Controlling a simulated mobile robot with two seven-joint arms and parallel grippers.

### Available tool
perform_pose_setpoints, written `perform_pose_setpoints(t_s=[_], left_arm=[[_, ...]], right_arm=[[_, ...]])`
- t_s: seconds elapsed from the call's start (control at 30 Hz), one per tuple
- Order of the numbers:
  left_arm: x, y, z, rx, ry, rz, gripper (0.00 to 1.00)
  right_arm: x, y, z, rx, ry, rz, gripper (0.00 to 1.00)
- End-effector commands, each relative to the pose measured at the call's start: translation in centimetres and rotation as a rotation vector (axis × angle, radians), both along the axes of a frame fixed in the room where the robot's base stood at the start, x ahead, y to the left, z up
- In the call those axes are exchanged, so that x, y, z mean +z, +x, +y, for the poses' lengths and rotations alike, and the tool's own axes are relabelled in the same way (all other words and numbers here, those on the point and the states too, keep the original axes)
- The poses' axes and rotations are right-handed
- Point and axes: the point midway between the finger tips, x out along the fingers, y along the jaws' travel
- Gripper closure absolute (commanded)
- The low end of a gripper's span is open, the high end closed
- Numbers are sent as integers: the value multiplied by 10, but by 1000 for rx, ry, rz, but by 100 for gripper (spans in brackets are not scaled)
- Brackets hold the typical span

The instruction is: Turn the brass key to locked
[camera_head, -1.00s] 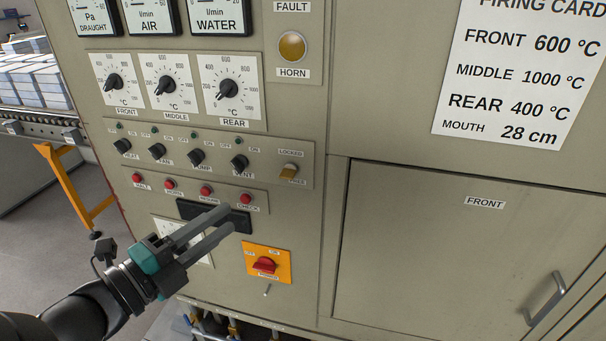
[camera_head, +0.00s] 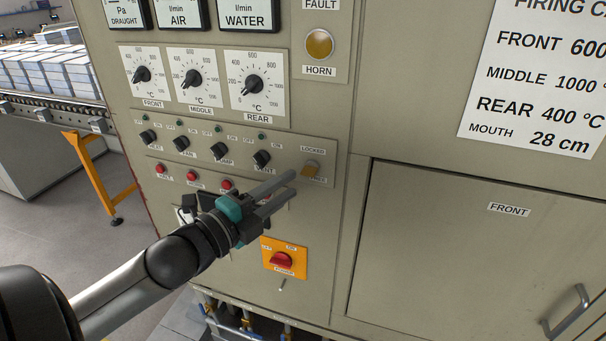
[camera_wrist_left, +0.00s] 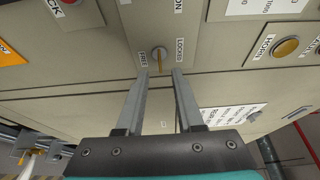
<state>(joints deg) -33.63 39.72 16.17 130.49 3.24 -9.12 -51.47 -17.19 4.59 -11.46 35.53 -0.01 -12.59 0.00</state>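The brass key (camera_head: 311,170) sits on the grey control panel between the LOCKED label (camera_head: 313,151) above and the FREE label (camera_head: 315,180) below. In the left wrist view the key (camera_wrist_left: 161,60) stands just beyond the fingertips, roughly between them, with the FREE and LOCKED labels on either side. My left gripper (camera_head: 292,184) is open, its two fingers (camera_wrist_left: 160,72) pointing at the key, slightly short of it with no visible contact. The left fingers partly cover the panel below the VENT switch. My right gripper is not in view.
Black switches (camera_head: 262,158) and red buttons (camera_head: 193,175) lie left of the key. An orange plate with a red switch (camera_head: 282,260) is below the gripper. A door with a handle (camera_head: 566,310) is at right. A yellow HORN lamp (camera_head: 319,44) is above.

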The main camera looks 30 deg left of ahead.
Motion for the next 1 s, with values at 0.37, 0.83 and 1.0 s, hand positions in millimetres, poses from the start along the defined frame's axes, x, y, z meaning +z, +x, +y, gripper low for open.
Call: perform_pose_setpoints(t_s=[0.37,0.83,1.0], left_arm=[[1,39,-6,0,-1,-3,64],[0,53,-8,0,1,1,64],[0,53,-8,0,1,1,69]], right_arm=[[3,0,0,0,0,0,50],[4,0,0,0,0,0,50],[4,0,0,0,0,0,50]])
